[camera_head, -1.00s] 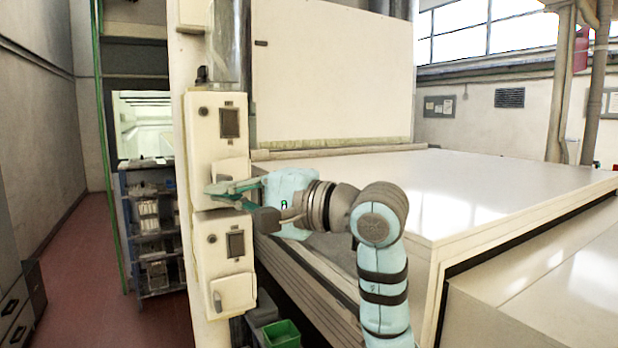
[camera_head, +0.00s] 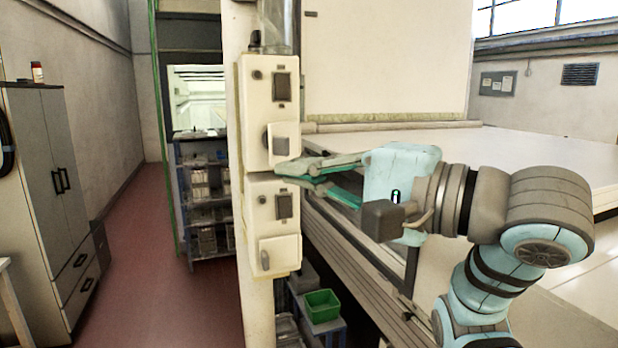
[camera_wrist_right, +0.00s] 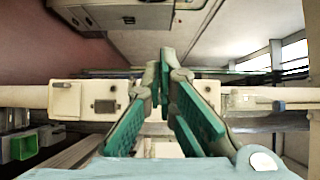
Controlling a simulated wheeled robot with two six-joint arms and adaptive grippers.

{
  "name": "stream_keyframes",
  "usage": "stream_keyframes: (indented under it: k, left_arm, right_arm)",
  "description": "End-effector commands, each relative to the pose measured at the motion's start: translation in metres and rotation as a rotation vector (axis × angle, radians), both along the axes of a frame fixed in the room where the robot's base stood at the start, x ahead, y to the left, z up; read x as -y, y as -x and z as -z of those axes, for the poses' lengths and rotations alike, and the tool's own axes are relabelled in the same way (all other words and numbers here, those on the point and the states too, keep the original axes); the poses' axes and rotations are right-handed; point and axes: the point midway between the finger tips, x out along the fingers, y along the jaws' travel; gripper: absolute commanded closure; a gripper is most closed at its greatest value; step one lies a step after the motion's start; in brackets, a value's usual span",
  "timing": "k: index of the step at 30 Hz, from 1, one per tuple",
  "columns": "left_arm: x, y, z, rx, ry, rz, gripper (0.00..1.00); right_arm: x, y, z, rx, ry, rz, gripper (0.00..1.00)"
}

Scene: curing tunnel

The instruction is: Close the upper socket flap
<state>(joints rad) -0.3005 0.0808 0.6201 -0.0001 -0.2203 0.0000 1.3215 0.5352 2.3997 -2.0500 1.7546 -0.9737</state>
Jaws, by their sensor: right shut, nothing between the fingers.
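The upper socket box (camera_head: 258,100) is a cream housing on the post, with a dark window. Its upper socket flap (camera_head: 282,140) is a small pale cover at the lower right of the box. A dark round part shows at its left edge, and I cannot tell its exact angle. My right gripper (camera_head: 284,174) is shut and empty, with its green-padded fingertips just below the flap, near the seam between the boxes. I cannot tell if it touches. In the right wrist view the fingers (camera_wrist_right: 162,80) point at the post between the boxes. My left gripper is out of view.
The lower socket box (camera_head: 262,215) has a similar flap (camera_head: 278,253). A large pale flat-topped machine (camera_head: 400,150) lies behind my right arm. A green bin (camera_head: 322,306) stands low beside the post. A grey cabinet (camera_head: 50,190) stands left; the red floor (camera_head: 150,260) between is clear.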

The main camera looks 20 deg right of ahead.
Motion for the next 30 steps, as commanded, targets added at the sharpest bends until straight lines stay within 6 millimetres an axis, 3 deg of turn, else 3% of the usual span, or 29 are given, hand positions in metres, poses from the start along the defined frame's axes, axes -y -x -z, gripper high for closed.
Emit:
stream_keyframes:
  k: [2,5,7,10,12,15,20,30]
  left_arm:
    - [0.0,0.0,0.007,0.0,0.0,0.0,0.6]
    - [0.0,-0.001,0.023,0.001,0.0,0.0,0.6]
    - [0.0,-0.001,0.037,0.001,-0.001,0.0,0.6]
    - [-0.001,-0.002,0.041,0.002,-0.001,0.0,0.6]
    - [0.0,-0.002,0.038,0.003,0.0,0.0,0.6]
    - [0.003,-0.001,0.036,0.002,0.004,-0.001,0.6]
    - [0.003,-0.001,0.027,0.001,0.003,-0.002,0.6]
    - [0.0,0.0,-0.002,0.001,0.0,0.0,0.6]
  right_arm:
    - [0.011,0.002,0.01,-0.009,0.009,0.042,1.0]
    - [0.065,-0.012,0.037,-0.129,-0.022,0.163,1.0]
    - [0.11,-0.017,0.047,-0.33,-0.314,0.205,1.0]
    - [0.14,-0.012,0.026,-0.585,-0.86,0.148,1.0]
    - [0.138,-0.008,0.006,-0.722,-1.135,0.058,1.0]
    - [0.129,-0.006,-0.006,-0.823,-1.311,-0.015,1.0]
    - [0.121,-0.019,-0.008,-0.841,-1.339,-0.015,1.0]
    - [0.082,-0.079,-0.01,-0.842,-1.336,-0.016,1.0]
